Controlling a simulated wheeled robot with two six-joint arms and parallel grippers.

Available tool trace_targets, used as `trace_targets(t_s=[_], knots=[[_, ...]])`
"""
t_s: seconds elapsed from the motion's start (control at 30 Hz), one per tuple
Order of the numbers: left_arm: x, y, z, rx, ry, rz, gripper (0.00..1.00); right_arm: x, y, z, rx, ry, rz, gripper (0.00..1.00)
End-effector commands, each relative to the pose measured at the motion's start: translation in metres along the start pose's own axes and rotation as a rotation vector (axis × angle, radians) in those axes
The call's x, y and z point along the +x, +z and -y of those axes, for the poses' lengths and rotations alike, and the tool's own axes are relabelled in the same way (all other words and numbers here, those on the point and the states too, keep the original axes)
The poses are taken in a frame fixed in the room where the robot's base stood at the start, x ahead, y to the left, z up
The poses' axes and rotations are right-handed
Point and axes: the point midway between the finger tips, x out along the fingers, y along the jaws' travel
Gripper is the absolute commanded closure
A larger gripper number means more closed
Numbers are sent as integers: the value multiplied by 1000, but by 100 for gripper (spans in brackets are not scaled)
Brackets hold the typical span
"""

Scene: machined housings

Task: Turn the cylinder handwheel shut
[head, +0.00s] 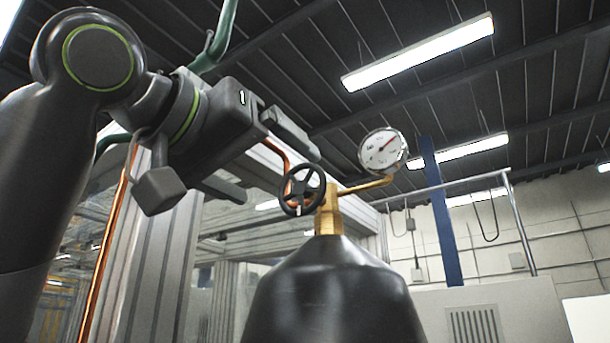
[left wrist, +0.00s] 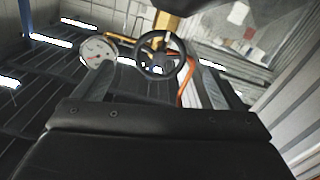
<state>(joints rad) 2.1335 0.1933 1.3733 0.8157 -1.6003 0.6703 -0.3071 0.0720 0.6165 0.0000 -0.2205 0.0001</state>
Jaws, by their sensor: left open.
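The black handwheel (head: 301,190) sits on the left side of the brass valve (head: 328,212) on top of the dark cylinder (head: 335,290). My left gripper (head: 282,172) is open, to the left of the handwheel and pointing toward it. In the left wrist view the handwheel (left wrist: 160,56) shows beyond and between the two spread fingers (left wrist: 155,85), apart from them as far as I can tell. A white mark shows on its rim. My right gripper is in neither view.
A round gauge (head: 383,150) stands out from the valve on a brass pipe (head: 366,185), right of the handwheel. It also shows in the left wrist view (left wrist: 98,52). A grey frame (head: 160,240) and an orange pipe (head: 108,240) stand behind my left arm.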

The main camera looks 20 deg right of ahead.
Motion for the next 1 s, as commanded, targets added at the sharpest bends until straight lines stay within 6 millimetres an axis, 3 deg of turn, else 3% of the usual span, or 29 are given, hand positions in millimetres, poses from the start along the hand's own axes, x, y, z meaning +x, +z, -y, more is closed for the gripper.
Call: trace_targets(t_s=[0.03,0.2,0.4,0.6,0.87,1.0], knots=[[12,-4,-1,-2,3,5,9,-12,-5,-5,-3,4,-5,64],[45,-4,-1,-2,2,4,9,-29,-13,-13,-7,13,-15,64],[72,-3,-1,-1,1,2,9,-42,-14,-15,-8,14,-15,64],[84,-1,0,1,0,0,9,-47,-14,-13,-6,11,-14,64],[85,0,0,1,0,-1,9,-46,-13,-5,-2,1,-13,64],[85,0,0,1,0,-1,24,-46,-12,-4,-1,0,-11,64]])
